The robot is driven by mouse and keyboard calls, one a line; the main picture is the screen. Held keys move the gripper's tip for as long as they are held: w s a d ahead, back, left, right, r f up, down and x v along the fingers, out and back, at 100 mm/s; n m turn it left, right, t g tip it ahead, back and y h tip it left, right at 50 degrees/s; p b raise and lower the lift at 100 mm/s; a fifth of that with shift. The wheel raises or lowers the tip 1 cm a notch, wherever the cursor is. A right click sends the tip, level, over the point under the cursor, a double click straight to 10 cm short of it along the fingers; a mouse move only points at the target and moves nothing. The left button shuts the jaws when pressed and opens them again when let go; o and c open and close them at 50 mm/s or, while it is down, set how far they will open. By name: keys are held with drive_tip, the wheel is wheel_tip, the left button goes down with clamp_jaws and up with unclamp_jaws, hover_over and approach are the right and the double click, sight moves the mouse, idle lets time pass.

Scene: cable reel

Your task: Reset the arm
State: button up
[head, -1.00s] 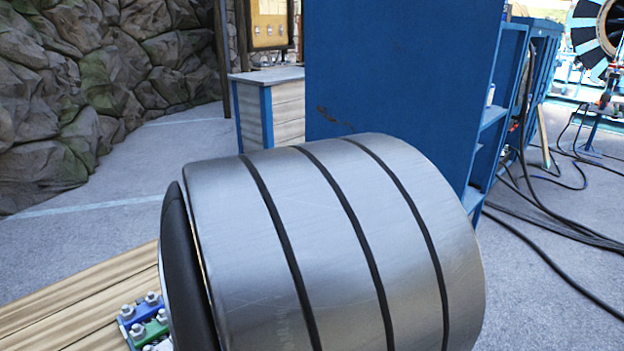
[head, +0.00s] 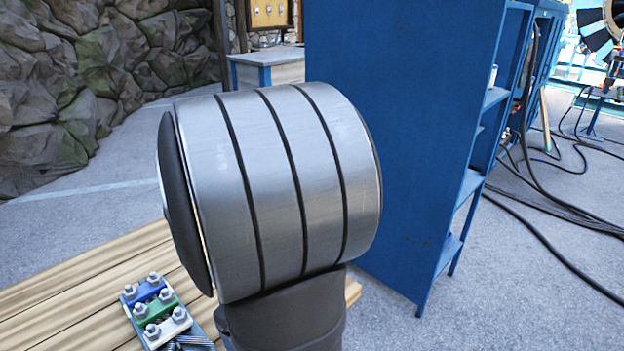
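A large silver cylindrical joint with dark grooves and a black end cap fills the middle of the head view; it is part of my own arm. A dark link of mine shows below it. My gripper is not in view, so its state and whatever it may hold are hidden.
A wooden plank surface (head: 75,290) lies at the lower left, with blue, green and white bolted clamps (head: 155,308) on it. A tall blue shelf unit (head: 410,130) stands behind my arm. Black cables (head: 560,220) lie on the floor at right. A rock wall (head: 70,80) stands at left.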

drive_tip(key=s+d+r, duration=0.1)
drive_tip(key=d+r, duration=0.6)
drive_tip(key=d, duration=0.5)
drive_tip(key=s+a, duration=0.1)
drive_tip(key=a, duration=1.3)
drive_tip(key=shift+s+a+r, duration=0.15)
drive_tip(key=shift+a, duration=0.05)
